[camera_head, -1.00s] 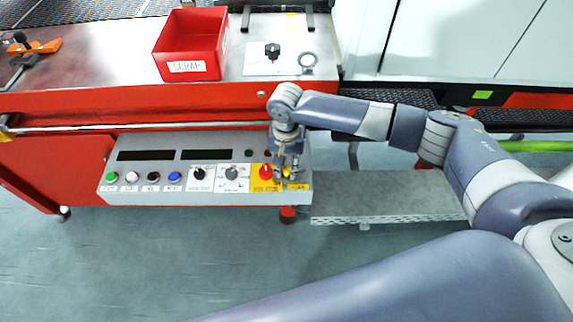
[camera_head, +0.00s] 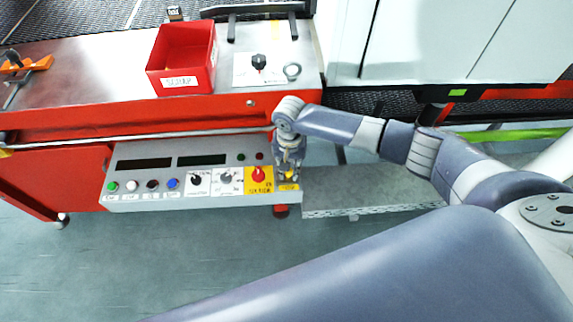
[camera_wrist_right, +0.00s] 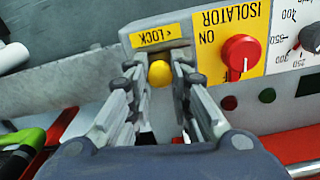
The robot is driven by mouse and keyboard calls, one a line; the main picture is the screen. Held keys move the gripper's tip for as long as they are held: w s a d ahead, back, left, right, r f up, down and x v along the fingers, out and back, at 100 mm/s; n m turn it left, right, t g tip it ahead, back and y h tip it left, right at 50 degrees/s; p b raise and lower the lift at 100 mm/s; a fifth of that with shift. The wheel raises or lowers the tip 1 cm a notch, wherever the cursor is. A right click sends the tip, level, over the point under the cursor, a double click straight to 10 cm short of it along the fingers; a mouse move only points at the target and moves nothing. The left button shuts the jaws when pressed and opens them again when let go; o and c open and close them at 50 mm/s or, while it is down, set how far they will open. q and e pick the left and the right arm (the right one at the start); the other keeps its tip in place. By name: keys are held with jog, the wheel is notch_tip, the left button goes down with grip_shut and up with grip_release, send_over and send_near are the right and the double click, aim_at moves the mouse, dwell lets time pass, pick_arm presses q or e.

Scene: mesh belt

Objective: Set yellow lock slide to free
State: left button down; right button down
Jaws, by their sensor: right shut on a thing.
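The yellow lock slide (camera_wrist_right: 160,73) shows as a round yellow knob in the right wrist view, just below a yellow label reading "LOCK" with an arrow (camera_wrist_right: 161,36). My right gripper (camera_wrist_right: 158,75) is shut on the knob, with one finger on each side of it. In the head view my right gripper (camera_head: 288,172) points down at the right end of the grey control panel (camera_head: 225,200), and mostly hides the slide there. The slot under the knob is partly hidden by the fingers. My left gripper is not in view.
The red isolator knob (camera_wrist_right: 240,53) on its yellow plate stands close beside my right gripper. Several buttons and black knobs line the panel farther left in the head view. A red scrap bin (camera_head: 183,62) stands on the bench above.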

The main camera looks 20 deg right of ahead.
aim_at(291, 171)
jog(key=shift+d, duration=0.25)
jog(key=c, duration=1.7)
grip_release()
jog(key=shift+d, duration=0.1)
notch_tip(291, 171, up, 12)
